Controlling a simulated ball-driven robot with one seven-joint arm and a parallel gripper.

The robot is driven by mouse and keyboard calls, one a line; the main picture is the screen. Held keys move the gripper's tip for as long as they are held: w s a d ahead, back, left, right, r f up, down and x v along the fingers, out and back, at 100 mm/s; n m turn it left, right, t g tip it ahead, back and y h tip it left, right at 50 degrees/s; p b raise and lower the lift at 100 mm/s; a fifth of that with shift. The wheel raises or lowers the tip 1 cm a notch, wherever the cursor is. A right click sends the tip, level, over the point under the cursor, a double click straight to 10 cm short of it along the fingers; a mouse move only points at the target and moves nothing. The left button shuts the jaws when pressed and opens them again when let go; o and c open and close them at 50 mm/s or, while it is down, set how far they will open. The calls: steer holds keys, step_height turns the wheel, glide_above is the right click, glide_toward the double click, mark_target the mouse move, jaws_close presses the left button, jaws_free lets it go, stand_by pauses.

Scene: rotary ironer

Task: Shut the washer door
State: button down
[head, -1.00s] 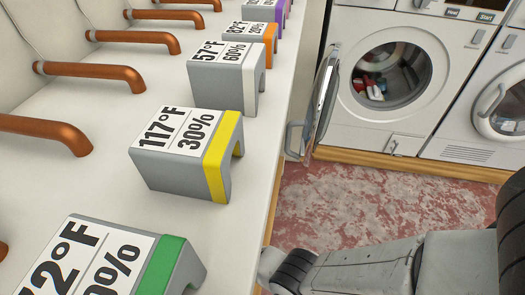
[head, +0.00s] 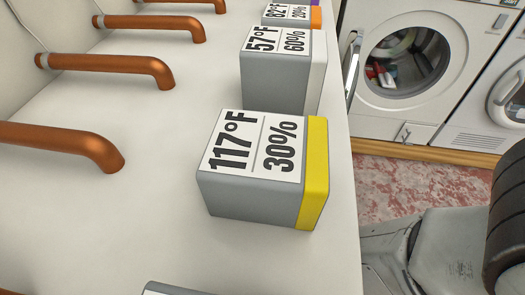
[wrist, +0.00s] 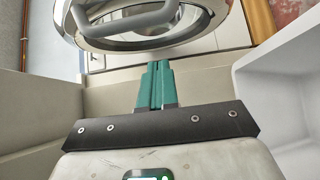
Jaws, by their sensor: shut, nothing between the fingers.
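The washer (head: 425,75) stands at the top right of the head view, its round drum opening uncovered with red and white cloth inside. The washer door (head: 353,62) is open, seen nearly edge-on beside the counter edge, which hides part of it. In the wrist view the door's shiny round rim (wrist: 205,42) and grey handle (wrist: 130,24) show at the top. My gripper (wrist: 158,66) shows there with its green fingers together and empty, pointing toward the door. The fingertips appear below the rim; I cannot tell whether they touch. My gripper is not visible in the head view.
A white counter (head: 120,225) fills the left, with a grey block marked 117°F (head: 245,195), more labelled blocks behind it and copper pipes (head: 110,62). Another white machine (head: 500,100) stands at the right. Some red mottled floor (head: 410,185) is clear.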

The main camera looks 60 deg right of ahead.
steer(key=shift+s+d, duration=0.8)
steer(key=shift+s, duration=0.35)
steer(key=shift+s+d, duration=0.8)
steer(key=shift+s, duration=0.35)
